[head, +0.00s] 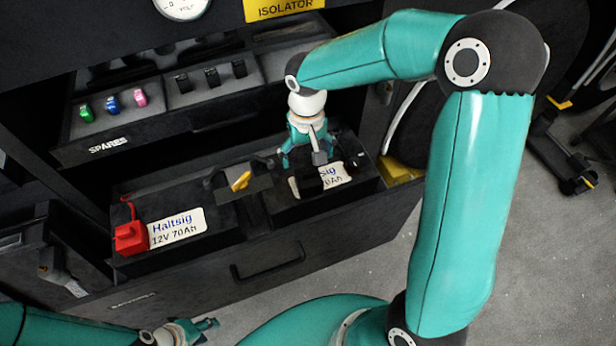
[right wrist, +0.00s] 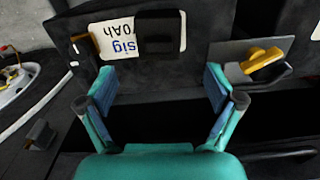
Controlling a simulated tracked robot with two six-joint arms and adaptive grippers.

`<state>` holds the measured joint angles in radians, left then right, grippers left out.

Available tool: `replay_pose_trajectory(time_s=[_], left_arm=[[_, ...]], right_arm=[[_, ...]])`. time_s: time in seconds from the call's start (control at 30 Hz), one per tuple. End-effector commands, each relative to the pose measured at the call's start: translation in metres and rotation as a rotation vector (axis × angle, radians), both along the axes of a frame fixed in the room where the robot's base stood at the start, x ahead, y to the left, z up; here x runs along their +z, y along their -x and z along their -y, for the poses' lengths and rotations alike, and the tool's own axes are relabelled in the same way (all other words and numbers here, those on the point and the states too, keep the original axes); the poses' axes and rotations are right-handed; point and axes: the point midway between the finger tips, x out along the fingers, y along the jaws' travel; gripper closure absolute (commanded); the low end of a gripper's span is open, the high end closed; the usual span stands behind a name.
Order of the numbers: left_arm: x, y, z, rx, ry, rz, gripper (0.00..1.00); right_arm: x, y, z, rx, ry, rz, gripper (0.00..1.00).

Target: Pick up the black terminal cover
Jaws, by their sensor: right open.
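A small black block, which looks like the black terminal cover (head: 308,182), lies over part of the white label on the right battery (head: 285,208). It also shows in the right wrist view (right wrist: 159,32), beyond my fingertips and covering part of the upside-down label. My right gripper (head: 305,158) is above the right battery, behind the block in the head view. Its blue-padded fingers stand wide apart in the right wrist view (right wrist: 160,88), with nothing between them. My left gripper (head: 203,326) is low at the bottom left, away from the batteries; its jaw opening is unclear.
A red terminal cover (head: 130,237) sits on the left battery (head: 205,248). A yellow-handled isolator (head: 240,183) stands between the batteries and shows in the right wrist view (right wrist: 262,60). The spares tray (head: 110,122) is behind. Grey floor lies right of the drawer.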

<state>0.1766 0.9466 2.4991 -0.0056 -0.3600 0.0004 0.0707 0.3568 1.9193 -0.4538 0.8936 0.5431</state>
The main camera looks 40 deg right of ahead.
Motion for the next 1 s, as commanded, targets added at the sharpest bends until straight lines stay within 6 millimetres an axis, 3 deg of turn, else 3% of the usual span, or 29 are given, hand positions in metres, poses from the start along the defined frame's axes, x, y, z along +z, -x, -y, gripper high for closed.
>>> replay_pose_trajectory(time_s=[0.1,0.37,0.63,0.93,1.0], left_arm=[[0.0,0.0,0.0,0.0,0.0,0.0,0.6],[0.002,0.0,0.0,0.0,0.0,0.0,0.6],[0.007,0.0,0.0,0.0,0.0,0.0,0.6],[0.007,0.0,0.0,0.0,0.0,0.0,0.6],[0.007,0.0,0.0,0.0,0.0,0.0,0.6]], right_arm=[[-0.016,0.001,0.0,0.001,0.001,-0.003,0.08],[-0.032,0.003,0.0,-0.001,0.0,-0.003,0.08],[-0.068,0.007,0.0,-0.001,0.0,-0.002,0.08],[-0.075,0.006,-0.001,-0.001,-0.001,0.001,0.08],[-0.075,0.007,0.0,-0.001,-0.001,0.001,0.17]])
